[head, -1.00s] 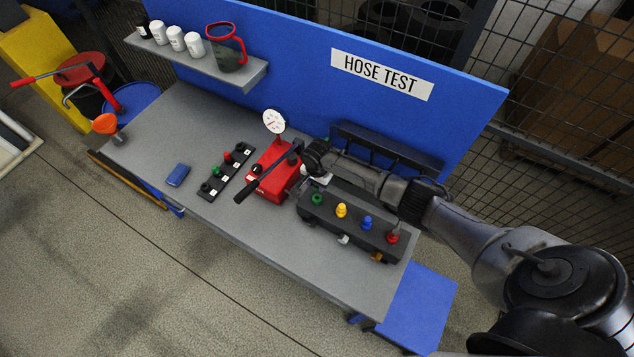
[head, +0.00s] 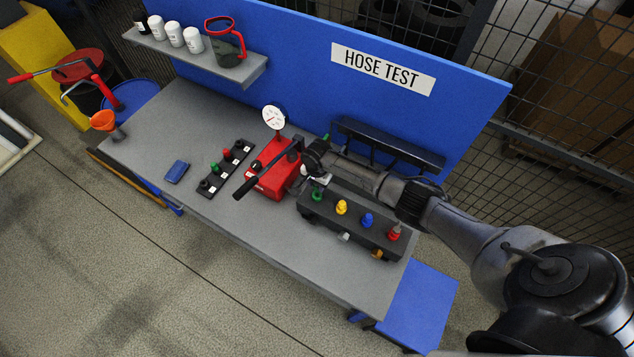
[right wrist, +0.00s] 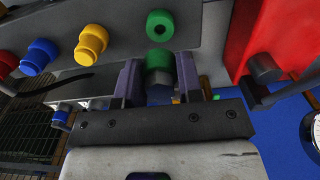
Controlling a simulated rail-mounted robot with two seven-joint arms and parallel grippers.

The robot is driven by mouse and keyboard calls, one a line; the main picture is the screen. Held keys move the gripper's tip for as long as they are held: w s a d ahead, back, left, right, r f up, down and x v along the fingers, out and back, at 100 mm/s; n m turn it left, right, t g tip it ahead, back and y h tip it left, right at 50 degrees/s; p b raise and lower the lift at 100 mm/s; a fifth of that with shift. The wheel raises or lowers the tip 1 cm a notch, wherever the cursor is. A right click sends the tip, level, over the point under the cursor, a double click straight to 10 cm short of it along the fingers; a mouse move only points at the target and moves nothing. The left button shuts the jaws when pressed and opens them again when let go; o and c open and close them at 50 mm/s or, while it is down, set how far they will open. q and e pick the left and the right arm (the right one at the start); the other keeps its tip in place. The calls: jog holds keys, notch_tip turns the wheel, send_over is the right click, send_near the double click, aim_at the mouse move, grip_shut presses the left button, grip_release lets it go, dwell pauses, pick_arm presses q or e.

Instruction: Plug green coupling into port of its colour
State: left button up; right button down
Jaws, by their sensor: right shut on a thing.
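The green port (head: 318,195) is at the left end of the dark manifold block (head: 350,220) on the bench. In the right wrist view the green port (right wrist: 160,25) is a green ring with a dark centre. My right gripper (head: 319,179) is at that end of the block. My left gripper is not in view.
Yellow (head: 341,208), blue (head: 366,222) and red (head: 393,234) ports share the block. A red pump (head: 270,178) with a black lever and gauge (head: 273,118) stands close to the left. A black strip (head: 226,174) with coloured pieces lies farther left. The blue panel (head: 300,60) is behind.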

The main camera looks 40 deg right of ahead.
aim_at(317, 189)
jog(key=shift+f, duration=0.15)
jog(key=shift+f+b, duration=1)
jog(key=shift+f, duration=0.35)
jog(key=shift+f, duration=0.15)
jog(key=shift+f+b, duration=0.5)
jog(key=shift+f, duration=0.15)
jog(key=shift+f, duration=0.1)
jog(key=shift+f+b, duration=0.3)
jog(key=shift+f, duration=0.25)
